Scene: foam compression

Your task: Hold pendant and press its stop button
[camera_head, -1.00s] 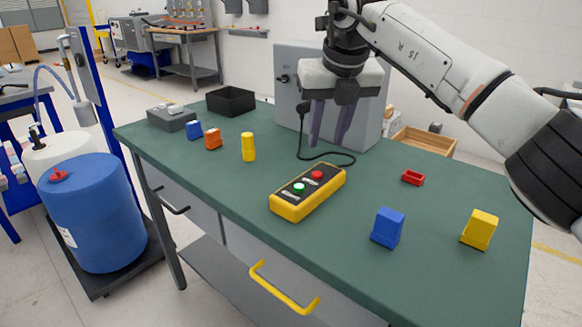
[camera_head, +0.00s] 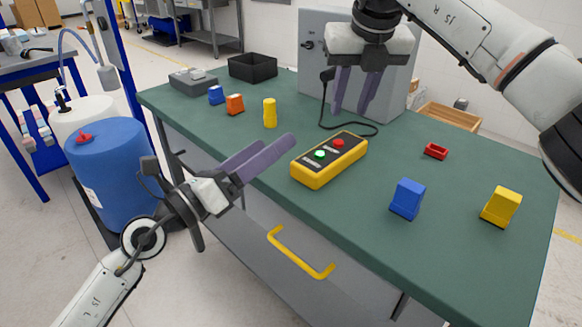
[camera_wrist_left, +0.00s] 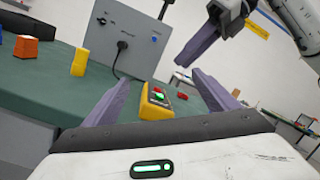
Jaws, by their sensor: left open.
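The yellow pendant (camera_head: 328,160) lies on the green table, with a green button (camera_head: 320,153) and a red button (camera_head: 338,142) on its dark top face. Its black cable runs back to the grey cabinet. In the left wrist view the pendant (camera_wrist_left: 150,108) shows between and beyond the fingers. My left gripper (camera_head: 268,153) is open and empty, just left of the pendant's near end and apart from it. My right gripper (camera_head: 352,108) hangs behind the pendant, above the table, with its two purple fingers apart and nothing between them. It also shows in the left wrist view (camera_wrist_left: 196,48).
The grey cabinet (camera_head: 312,82) stands at the back. Yellow (camera_head: 270,113), orange (camera_head: 235,104) and blue (camera_head: 216,95) blocks stand left of the pendant. A yellow drawer handle (camera_head: 300,254) juts out in front.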

